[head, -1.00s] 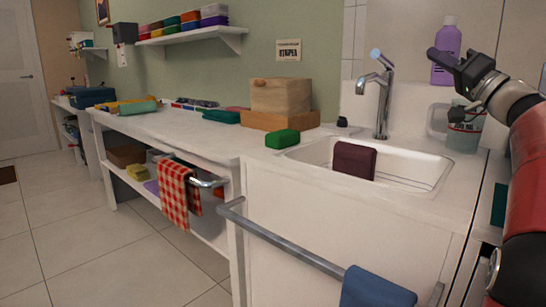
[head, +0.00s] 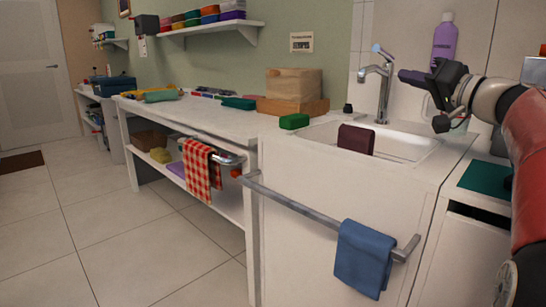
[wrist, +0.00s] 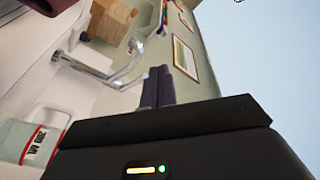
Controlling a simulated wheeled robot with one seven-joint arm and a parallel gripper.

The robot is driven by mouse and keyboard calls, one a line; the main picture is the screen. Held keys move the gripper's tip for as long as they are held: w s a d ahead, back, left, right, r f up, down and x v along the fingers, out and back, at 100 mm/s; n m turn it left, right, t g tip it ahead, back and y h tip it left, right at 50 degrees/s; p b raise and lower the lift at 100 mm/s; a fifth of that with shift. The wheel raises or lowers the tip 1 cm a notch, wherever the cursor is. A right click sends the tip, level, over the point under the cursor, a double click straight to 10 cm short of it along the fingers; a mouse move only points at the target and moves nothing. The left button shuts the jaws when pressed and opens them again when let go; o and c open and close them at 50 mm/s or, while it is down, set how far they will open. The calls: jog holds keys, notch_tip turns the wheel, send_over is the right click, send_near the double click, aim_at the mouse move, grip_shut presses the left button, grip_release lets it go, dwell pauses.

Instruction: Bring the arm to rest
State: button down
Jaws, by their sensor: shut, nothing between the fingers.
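My gripper (head: 404,76) is raised at the right of the head view, in front of the wall and beside the purple bottle. Its dark fingers are closed together, and I see nothing between them. In the wrist view the fingers (wrist: 157,86) stand side by side at the centre and point towards the wall. My red and grey arm reaches up from the right edge of the head view, bent at the wrist. The gripper appears clear of the tap and the counter.
The sink (head: 418,150) has a tap (head: 384,85) and a dark red cloth (head: 356,139) over its rim. A purple bottle (head: 443,42) stands behind my gripper. A clear container (wrist: 28,143) shows low in the wrist view. A rail (head: 290,202) holds a blue towel (head: 362,260).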

jog(key=s+a+f+g, duration=0.1)
jog(key=a+f, duration=0.1)
jog(key=a, duration=0.1)
jog(key=s+a+f+g+h, duration=0.1)
jog(key=s+a+f, duration=0.1)
jog(key=a+f, duration=0.1)
jog(key=s+a+f+g+p, duration=0.1)
jog(key=a+f, duration=0.1)
jog(key=a, duration=0.1)
jog(key=shift+s+a+f+g+h, duration=0.15)
jog(key=shift+s+f+g+h, duration=0.05)
jog(key=shift+g+h, duration=0.2)
jog(key=s+a+f+g, duration=0.1)
jog(key=s+f, duration=0.1)
jog(key=s+a+f+g+h, duration=0.1)
jog(key=s+a+f, duration=0.1)
jog(key=s+f, duration=0.1)
jog(key=s+a+f+g+h+p, duration=0.1)
jog(key=s+a+f, duration=0.1)
jog(key=f, duration=0.1)
jog(key=shift+s+a, duration=0.1)
jog(key=shift+s, duration=0.05)
jog(key=s+d+f+n+g+h+p, duration=0.1)
jog(key=s+f+g+h, duration=0.3)
jog(key=s+f, duration=1.4)
jog(key=s+h+p, duration=0.1)
jog(key=h, duration=0.1)
jog(key=shift+d+f+h, duration=0.15)
jog(key=shift+f+h, duration=0.15)
